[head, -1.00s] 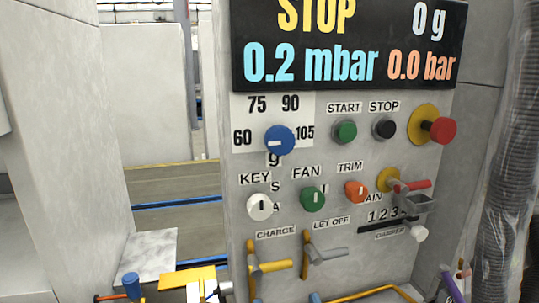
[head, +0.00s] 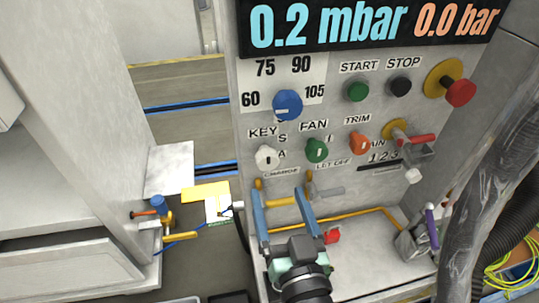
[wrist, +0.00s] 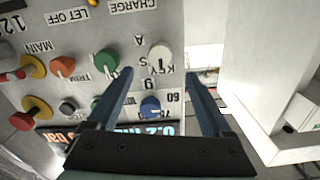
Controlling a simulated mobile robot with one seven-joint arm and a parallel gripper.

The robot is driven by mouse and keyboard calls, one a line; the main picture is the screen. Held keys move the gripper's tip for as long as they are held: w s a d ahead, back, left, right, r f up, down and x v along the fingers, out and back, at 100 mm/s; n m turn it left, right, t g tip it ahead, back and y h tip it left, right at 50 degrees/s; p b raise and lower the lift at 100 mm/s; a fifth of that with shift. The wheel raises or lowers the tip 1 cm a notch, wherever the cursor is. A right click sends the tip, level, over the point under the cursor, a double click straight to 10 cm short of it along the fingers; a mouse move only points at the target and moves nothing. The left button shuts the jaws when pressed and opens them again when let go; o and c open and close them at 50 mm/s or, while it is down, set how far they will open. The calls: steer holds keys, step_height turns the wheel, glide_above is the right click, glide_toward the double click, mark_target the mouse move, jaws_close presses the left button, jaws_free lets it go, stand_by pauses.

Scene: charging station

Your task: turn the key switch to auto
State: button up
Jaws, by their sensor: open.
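The key switch is a round white knob (head: 266,157) with a dark mark, under the KEY label on the grey panel. The letters S and A stand to its right in the head view. It also shows in the wrist view (wrist: 160,58), which sees the panel upside down. My gripper (head: 280,192) is open and empty, its two blue fingers pointing at the panel below the knob in the head view. In the wrist view (wrist: 158,73) the knob appears between the fingertips, apart from them. The mark's exact angle is hard to read.
The green FAN knob (head: 317,150) is right of the key switch, and the orange TRIM knob (head: 360,143) is farther right. The blue dial (head: 287,105) is above.

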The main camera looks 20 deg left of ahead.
mark_target(269, 164)
steer(key=p+x, duration=0.2)
steer(key=x, duration=0.6)
steer(key=shift+w+a, duration=0.25)
jaws_close()
